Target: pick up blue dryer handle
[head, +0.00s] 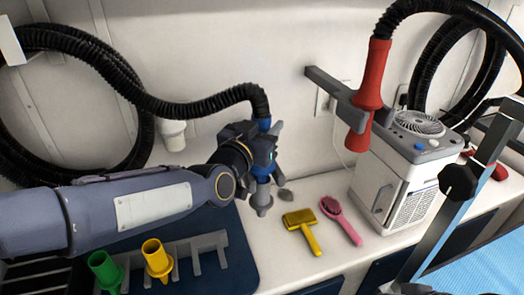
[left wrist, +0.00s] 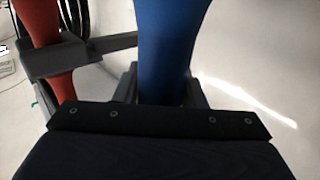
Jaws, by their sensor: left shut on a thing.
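In the left wrist view, the blue handle (left wrist: 168,45) stands between the dark fingers of the left gripper (left wrist: 162,88). The handle is left of the grey wall bracket (head: 332,84) and looks apart from it. My right gripper is not in view.
A red dryer handle (head: 373,75) sits in the bracket above a white fan unit (head: 398,178). A yellow brush (head: 301,222) and a pink brush (head: 333,208) lie on the white counter. Green (head: 103,268) and yellow (head: 157,256) nozzles stand in a rack at the lower left.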

